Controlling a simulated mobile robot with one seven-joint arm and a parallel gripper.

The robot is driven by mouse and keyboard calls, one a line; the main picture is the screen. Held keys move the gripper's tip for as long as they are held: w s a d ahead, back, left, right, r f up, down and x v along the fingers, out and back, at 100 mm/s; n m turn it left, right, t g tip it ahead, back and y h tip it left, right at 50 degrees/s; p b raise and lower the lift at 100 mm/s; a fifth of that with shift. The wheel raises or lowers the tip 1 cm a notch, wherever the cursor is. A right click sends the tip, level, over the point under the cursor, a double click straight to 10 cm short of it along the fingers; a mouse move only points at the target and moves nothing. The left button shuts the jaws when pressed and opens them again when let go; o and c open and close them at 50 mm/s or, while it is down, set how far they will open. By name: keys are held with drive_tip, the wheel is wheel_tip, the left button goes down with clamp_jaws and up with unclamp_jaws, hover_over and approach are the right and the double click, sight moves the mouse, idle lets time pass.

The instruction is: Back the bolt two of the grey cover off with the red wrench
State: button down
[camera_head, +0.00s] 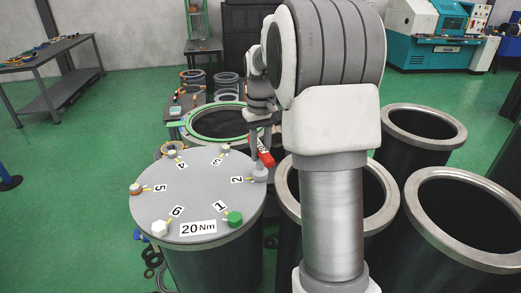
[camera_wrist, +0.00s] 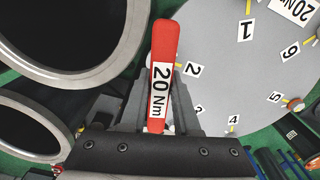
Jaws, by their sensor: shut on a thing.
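The grey cover (camera_head: 190,195) lies on a dark cylinder, with numbered bolt positions and a 20 Nm label; it also fills the upper right of the wrist view (camera_wrist: 225,65). The red wrench (camera_head: 265,152) is in my gripper (camera_head: 258,163), above the cover's right edge by number 2. In the wrist view the red wrench (camera_wrist: 163,38), marked 20 Nm, stands between the two jaws, which are shut on it. Bolt two is hidden by the wrench and gripper, so I cannot tell whether the wrench sits on it.
The other bolts have coloured heads: a green one (camera_head: 234,218) at 1, a white one (camera_head: 159,228) at 6, a red one (camera_head: 136,188) at 5. Open flanged cylinders (camera_head: 465,215) stand to the right. A green-rimmed cylinder (camera_head: 180,124) is behind.

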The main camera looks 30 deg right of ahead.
drive_tip(key=shift+s+f+n, duration=0.1)
drive_tip(key=shift+f+n, duration=0.15)
drive_tip(key=shift+n, duration=0.05)
drive_tip(key=shift+r, duration=0.1)
drive_tip(key=shift+r+p, duration=0.95)
drive_tip(key=shift+r, duration=2.4)
